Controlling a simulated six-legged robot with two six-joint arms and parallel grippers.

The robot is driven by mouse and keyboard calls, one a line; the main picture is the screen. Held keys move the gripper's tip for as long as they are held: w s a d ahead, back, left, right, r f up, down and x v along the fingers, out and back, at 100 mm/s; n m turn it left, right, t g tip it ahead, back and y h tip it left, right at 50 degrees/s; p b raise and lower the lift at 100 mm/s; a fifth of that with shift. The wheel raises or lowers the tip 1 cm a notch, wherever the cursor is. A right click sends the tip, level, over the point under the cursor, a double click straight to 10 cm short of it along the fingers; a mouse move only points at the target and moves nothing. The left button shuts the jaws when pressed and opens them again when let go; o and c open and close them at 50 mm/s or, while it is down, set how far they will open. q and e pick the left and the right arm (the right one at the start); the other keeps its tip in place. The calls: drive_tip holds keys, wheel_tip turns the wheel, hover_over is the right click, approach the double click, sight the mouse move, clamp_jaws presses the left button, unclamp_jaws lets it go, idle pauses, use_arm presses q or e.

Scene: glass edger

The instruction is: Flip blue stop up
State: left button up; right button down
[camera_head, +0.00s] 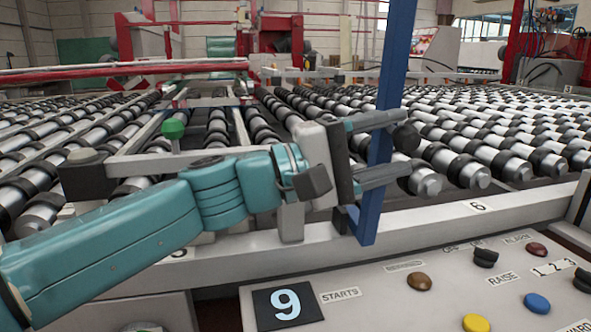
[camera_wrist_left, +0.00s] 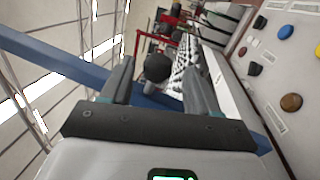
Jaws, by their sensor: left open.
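The blue stop (camera_head: 396,60) is a long blue bar standing nearly upright, leaning slightly right, at the front edge of the roller bed. Its lower end has a small blue bracket near the pale rail. My left gripper (camera_head: 392,150) is open at the bar, its two grey fingers pointing right, one above the other. In the left wrist view the blue bar (camera_wrist_left: 62,62) crosses behind the open fingers (camera_wrist_left: 160,80). My right gripper is out of view.
The control panel (camera_head: 372,297) with coloured buttons and a "9" plate lies at the front right. Roller rows (camera_head: 500,140) fill the area behind. A green knob (camera_head: 172,130) stands left, behind my left arm. A pale rail (camera_head: 450,218) runs along the front.

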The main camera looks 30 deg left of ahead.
use_arm(q)
drive_tip(key=v, duration=1.3)
drive_tip(key=shift+s+a+b, duration=0.25)
drive_tip(key=shift+b, duration=0.1)
drive_tip(key=shift+s+f, duration=0.1)
drive_tip(key=shift+f, duration=0.05)
